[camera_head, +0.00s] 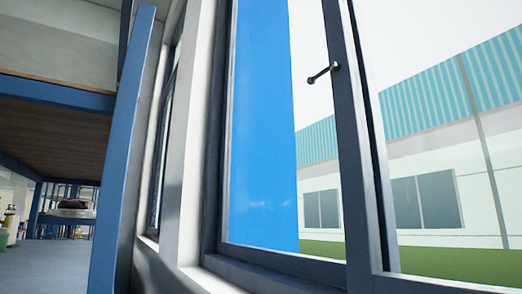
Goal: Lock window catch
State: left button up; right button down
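The window catch (322,73) is a small dark handle on the upright frame bar at the upper middle right of the head view. Its lever points left and slightly down from its mount, over the glass. The window sash (345,130) has a dark grey frame and looks closed against its surround, though I cannot tell for sure. Neither of my grippers is in view.
A blue upright post (120,150) stands close at the left, before the white wall pillar (187,130). A grey sill (275,280) runs along the bottom. Blue shelving (55,95) and open floor (55,265) lie at the left. A building (430,190) shows outside.

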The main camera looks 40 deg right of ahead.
aim_at(311, 80)
jog(key=i+l+z, duration=0.1)
jog(key=z, duration=0.9)
